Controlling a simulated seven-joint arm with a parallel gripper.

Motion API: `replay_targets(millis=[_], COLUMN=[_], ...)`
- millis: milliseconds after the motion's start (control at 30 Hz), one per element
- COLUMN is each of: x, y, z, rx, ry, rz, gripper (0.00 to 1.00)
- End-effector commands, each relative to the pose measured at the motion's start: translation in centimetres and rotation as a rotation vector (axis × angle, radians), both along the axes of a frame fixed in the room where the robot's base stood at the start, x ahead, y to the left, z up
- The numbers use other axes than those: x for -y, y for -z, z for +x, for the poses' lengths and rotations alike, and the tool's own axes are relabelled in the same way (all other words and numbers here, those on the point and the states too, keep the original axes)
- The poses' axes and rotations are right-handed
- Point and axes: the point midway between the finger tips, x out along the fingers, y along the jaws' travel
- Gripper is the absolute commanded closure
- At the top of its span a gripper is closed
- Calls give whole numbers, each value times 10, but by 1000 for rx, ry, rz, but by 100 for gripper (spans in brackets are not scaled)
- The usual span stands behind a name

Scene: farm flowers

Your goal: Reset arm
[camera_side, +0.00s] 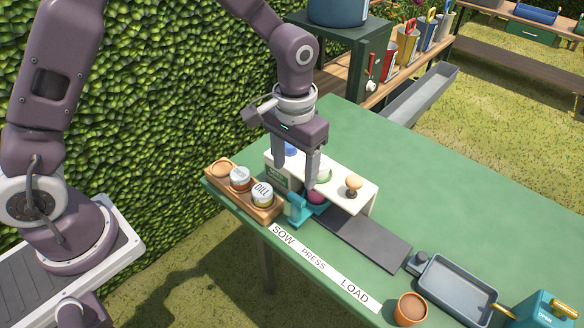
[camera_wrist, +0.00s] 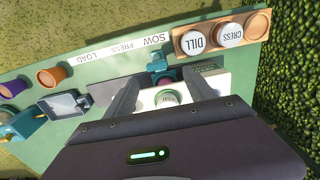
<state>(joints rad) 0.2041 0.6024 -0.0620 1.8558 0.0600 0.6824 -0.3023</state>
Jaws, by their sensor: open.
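My gripper (camera_side: 296,170) points down over the white stand (camera_side: 360,198) on the green table (camera_side: 450,195). Its two fingers are apart. In the wrist view the fingers (camera_wrist: 165,97) frame a pale green round top (camera_wrist: 167,97) on the white stand, with a gap on either side. I see nothing held between them. A dark pink round thing (camera_side: 316,196) sits in a teal holder (camera_side: 296,210) close below the fingers in the side view.
A wooden rack (camera_side: 232,198) holds the DILL jar (camera_side: 262,194) and another jar (camera_side: 240,179). A brown knob (camera_side: 353,186) rises from the stand. A dark strip (camera_side: 368,240) leads to a grey tray (camera_side: 455,290). A terracotta pot (camera_side: 410,309) stands at the front edge.

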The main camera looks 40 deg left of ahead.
Motion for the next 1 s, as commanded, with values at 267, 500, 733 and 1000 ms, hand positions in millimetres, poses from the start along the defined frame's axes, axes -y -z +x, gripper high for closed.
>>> replay_targets(millis=[267, 500, 733, 1000], x=[-50, -86, -92, -92], y=[-132, -188, -185, -185], z=[-63, -176, -216, -216], rx=[201, 410, 487, 487], ry=[-4, -3, 1, 1], rz=[-11, -7, -2, -2], gripper=[36, 36, 36, 36])
